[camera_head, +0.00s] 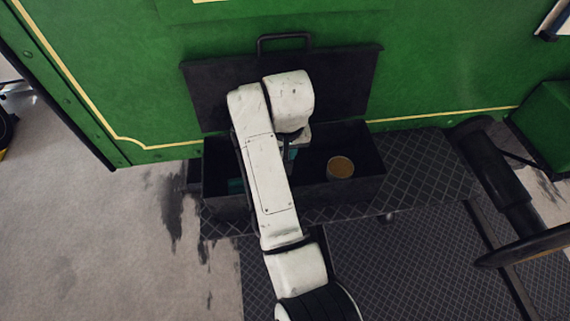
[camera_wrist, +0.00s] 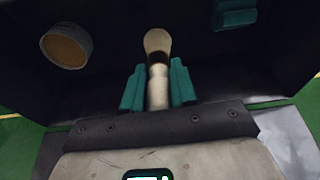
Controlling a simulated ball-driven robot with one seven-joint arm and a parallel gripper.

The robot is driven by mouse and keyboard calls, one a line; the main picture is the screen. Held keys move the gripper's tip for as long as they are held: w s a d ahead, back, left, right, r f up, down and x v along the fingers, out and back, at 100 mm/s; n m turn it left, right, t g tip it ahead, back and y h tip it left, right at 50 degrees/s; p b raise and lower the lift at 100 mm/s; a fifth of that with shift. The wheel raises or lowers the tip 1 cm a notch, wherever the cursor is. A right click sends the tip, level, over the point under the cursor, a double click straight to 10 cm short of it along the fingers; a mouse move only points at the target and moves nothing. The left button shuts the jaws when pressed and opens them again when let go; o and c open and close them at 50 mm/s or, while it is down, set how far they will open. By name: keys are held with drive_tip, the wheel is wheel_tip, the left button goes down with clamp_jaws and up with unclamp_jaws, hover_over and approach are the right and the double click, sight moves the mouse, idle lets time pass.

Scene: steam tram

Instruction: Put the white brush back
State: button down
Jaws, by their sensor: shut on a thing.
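The white brush (camera_wrist: 158,85) stands out between the teal fingers of my gripper (camera_wrist: 157,76) in the wrist view. It has a pale shaft, a dark band and a cream end pointing away from my gripper. My gripper is shut on the brush, over the open dark box (camera_head: 330,197). In the head view my white arm hides the brush and most of my gripper. I cannot tell whether the brush touches the box floor.
A round tin (camera_head: 340,168) with an orange-brown top sits in the box's right half; the wrist view shows it too (camera_wrist: 66,46). A teal piece (camera_wrist: 235,14) lies in the box. The raised lid (camera_head: 345,80) leans against the green tram side (camera_head: 110,60). A dark pipe (camera_head: 495,180) stands right.

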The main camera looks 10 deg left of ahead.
drive_tip(key=shift+f, duration=2.9)
drive_tip(key=c, duration=0.9)
unclamp_jaws()
wheel_tip(320, 180, up, 12)
drive_tip(key=s, duration=0.2)
drive_tip(key=shift+d, duration=0.35)
drive_tip(key=shift+s, duration=0.1)
